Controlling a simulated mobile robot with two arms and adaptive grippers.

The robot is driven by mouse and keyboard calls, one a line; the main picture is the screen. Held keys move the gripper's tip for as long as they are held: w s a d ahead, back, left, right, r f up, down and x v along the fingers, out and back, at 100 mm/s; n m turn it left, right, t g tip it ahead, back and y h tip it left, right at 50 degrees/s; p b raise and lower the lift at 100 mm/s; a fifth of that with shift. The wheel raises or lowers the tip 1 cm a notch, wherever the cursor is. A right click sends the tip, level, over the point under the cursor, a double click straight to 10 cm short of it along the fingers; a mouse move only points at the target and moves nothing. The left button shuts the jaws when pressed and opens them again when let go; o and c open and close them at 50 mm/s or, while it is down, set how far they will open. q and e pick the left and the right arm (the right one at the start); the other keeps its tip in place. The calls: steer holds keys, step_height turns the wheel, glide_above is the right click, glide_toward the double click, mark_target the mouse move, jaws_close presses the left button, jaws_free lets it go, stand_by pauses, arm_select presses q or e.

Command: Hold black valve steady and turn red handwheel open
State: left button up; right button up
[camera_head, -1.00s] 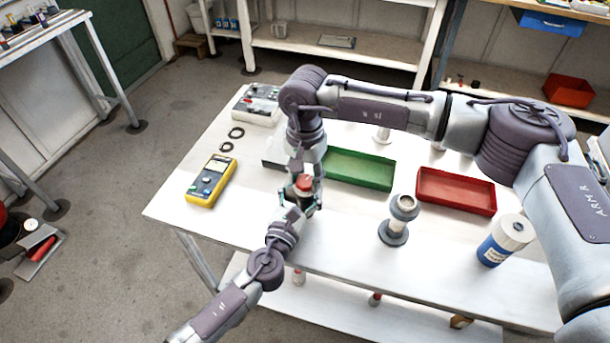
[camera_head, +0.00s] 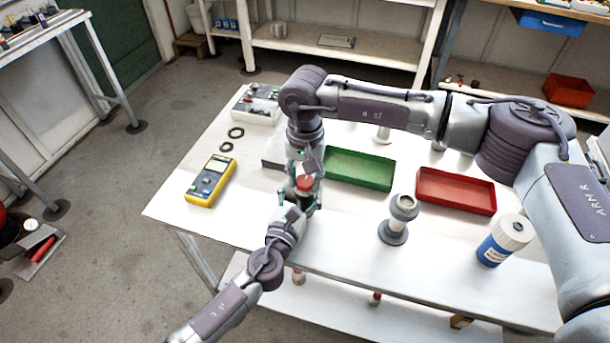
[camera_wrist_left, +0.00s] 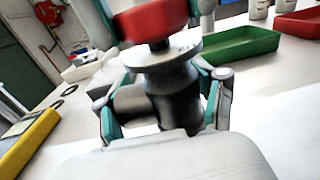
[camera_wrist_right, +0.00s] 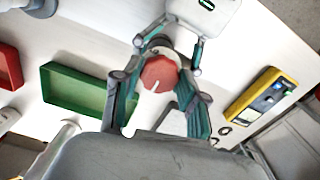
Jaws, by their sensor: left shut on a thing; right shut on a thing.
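The black valve (camera_wrist_left: 172,100) stands upright near the table's front left, under a pale round flange. My left gripper (camera_wrist_left: 165,112) is shut on its black body from the front. The red handwheel (camera_wrist_right: 158,73) sits on top of the valve; it also shows in the head view (camera_head: 304,183) and at the top of the left wrist view (camera_wrist_left: 150,20). My right gripper (camera_wrist_right: 160,90) comes down from above with its fingers on either side of the red handwheel, shut on it. In the head view the two grippers hide most of the valve.
A yellow meter (camera_head: 211,180) lies to the left, with two black rings (camera_head: 231,140) behind it. A green tray (camera_head: 360,170) and a red tray (camera_head: 455,192) lie to the right. A grey flanged fitting (camera_head: 398,220) and a blue-white bottle (camera_head: 505,240) stand near the front edge.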

mark_target(305, 180)
arm_select(q)
steer(key=shift+a, duration=0.1)
arm_select(e)
steer(key=shift+d, duration=0.1)
steer(key=o, duration=1.1)
steer(key=shift+o, duration=0.3)
step_height(305, 180, up, 12)
